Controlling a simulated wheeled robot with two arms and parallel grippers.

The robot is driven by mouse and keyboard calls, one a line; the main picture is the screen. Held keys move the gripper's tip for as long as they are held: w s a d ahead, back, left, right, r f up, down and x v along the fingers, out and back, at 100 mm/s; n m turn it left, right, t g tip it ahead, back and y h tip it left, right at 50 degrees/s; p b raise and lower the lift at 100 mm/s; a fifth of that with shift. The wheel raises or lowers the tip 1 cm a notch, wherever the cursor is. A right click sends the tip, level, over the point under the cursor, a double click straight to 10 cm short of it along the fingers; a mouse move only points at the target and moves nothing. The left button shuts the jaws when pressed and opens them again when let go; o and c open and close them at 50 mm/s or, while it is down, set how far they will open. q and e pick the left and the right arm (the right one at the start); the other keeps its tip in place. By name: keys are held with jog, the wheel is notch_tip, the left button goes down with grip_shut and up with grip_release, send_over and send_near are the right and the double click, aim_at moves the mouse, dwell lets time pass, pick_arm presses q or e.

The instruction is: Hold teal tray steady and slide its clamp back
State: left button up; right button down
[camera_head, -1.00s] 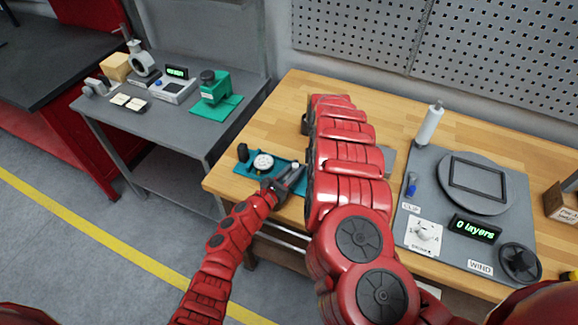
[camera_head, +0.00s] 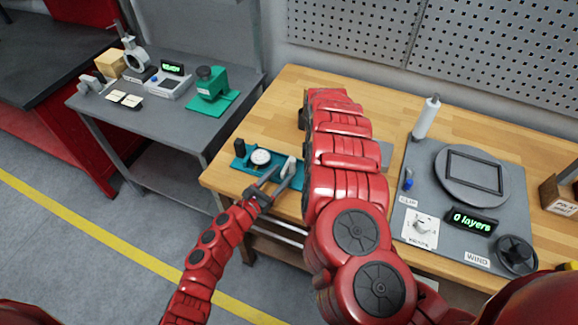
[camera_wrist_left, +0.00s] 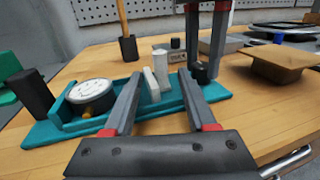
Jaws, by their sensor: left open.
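The teal tray (camera_head: 240,163) lies near the table's front edge; my right arm hides its right end in the head view. In the left wrist view the tray (camera_wrist_left: 50,134) carries a white round dial (camera_wrist_left: 91,92), a black post (camera_wrist_left: 31,93) at left, and a pale upright piece (camera_wrist_left: 152,84), perhaps the clamp, beside a white cylinder (camera_wrist_left: 160,61). My left gripper (camera_head: 280,172) is open, its fingers spread either side of the pale piece. My right gripper (camera_wrist_left: 204,68) comes down at the tray's right end, fingers around a small black block; its grip is unclear.
A grey winding board (camera_head: 445,225) with a disc and a "0 layers" display stands right of my right arm. A grey side table (camera_head: 150,120) at left bears a green device (camera_head: 212,88).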

pick_arm(q)
jog(key=v, duration=0.6)
pick_arm(e)
jog(key=shift+c, duration=1.9)
grip_release()
